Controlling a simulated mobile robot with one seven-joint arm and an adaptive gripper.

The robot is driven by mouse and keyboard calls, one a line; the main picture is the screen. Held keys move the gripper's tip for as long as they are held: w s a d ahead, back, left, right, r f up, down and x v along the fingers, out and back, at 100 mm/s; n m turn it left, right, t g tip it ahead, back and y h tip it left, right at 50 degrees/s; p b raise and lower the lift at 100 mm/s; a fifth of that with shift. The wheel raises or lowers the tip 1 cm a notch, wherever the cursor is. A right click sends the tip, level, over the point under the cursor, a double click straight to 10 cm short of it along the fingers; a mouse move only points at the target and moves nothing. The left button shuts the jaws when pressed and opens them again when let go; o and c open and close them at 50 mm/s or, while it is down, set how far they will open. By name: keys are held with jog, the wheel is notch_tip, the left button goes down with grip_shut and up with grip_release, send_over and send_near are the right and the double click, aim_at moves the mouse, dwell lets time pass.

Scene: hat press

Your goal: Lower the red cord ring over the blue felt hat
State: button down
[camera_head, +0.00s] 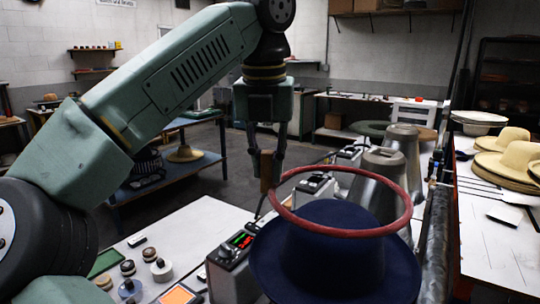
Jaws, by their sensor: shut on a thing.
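The blue felt hat (335,262) sits upright in the front centre right, with a wide brim and a rounded crown. The red cord ring (350,233) is up at the crown's top. Its near side passes in front of the crown and its far side shows above it. I cannot tell whether it is around the crown or just above it. My gripper (267,160) is at the ring's left, fingers pointing down, shut on a tan block at the ring's left edge. Whatever supports the hat is hidden under the brim.
A control box (243,244) with a lit display stands close left of the hat. Grey metal hat forms (383,165) stand behind it. A dark pipe (434,235) runs at the right, beside a table with straw hats (503,140). Small knobs and weights (162,270) lie front left.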

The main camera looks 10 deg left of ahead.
aim_at(267, 192)
jog(key=shift+s+f, duration=0.1)
jog(key=shift+f, duration=0.55)
notch_tip(267, 192, down, 4)
jog(key=shift+f, duration=0.15)
jog(key=shift+f+b, duration=1.45)
jog(key=shift+f, duration=2.2)
jog(key=c, duration=1.4)
grip_release()
jog(key=shift+r, duration=0.1)
